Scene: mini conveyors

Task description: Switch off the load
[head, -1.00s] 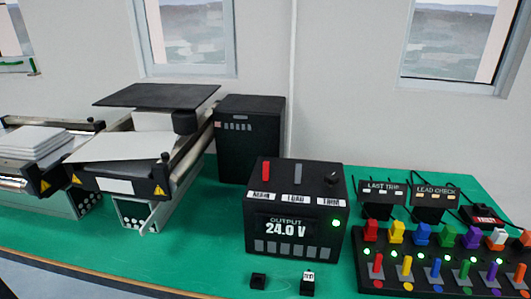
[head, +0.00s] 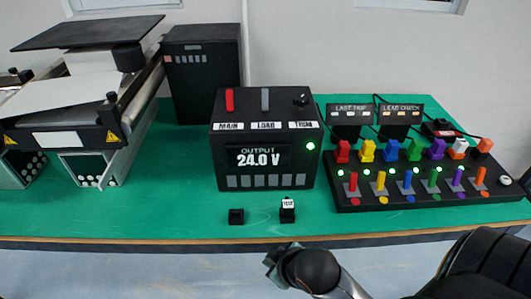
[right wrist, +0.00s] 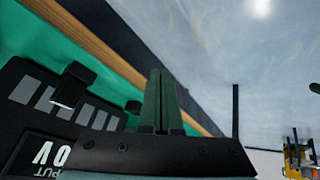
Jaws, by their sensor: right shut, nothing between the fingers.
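The black power supply box (head: 225,155) stands mid-table and its screen (head: 262,157) reads OUTPUT 24.0 V. On its top a grey lever (head: 265,99) stands upright behind the LOAD label. A red lever (head: 229,100) stands behind MAIN and a black knob (head: 301,98) behind TRIM. A green light (head: 311,146) glows on the front. My right gripper (head: 275,260) is below the table's front edge, apart from the box. In the right wrist view its fingers (right wrist: 161,98) are together and empty, with part of the box (right wrist: 60,120) beside them. My left gripper is not in view.
Two small black blocks sit in front of the box: one plain (head: 236,216), one labelled (head: 288,210). A black panel (head: 430,197) with coloured plugs and levers lies to the right. Conveyors (head: 85,130) stand left, a black cabinet (head: 205,90) behind.

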